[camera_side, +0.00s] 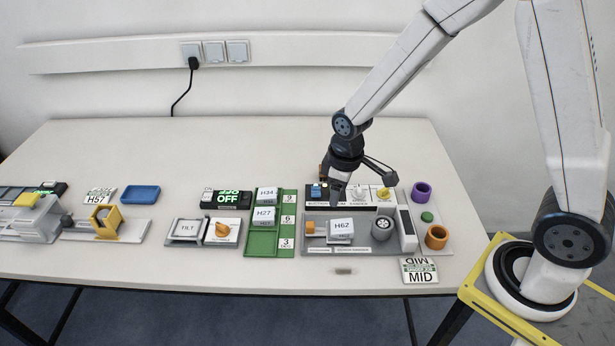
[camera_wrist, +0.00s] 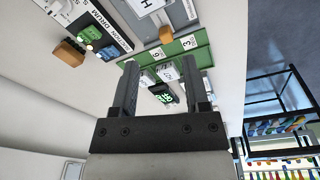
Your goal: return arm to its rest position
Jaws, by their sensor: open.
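My gripper (camera_side: 337,193) hangs from my arm above the right part of the table, over the back panel of the grinding station. In the wrist view my gripper (camera_wrist: 160,68) has its two fingers apart, with nothing held between them. A white block marked H62 (camera_side: 340,230) sits on the grey station plate (camera_side: 322,249). White blocks H34 (camera_side: 267,195) and H27 (camera_side: 264,216) sit in the green rack (camera_side: 262,244). The rack's front slot, by the 3, is empty. My fingers hide part of the back panel; the exact gap below them is unclear.
Purple (camera_side: 421,191) and orange (camera_side: 437,237) rings stand at the station's right. A scale (camera_side: 187,229), OFF display (camera_side: 226,199), blue tray (camera_side: 141,194) and yellow holder (camera_side: 105,220) lie leftward. A MID card (camera_side: 419,270) lies in front. The table's back strip is clear.

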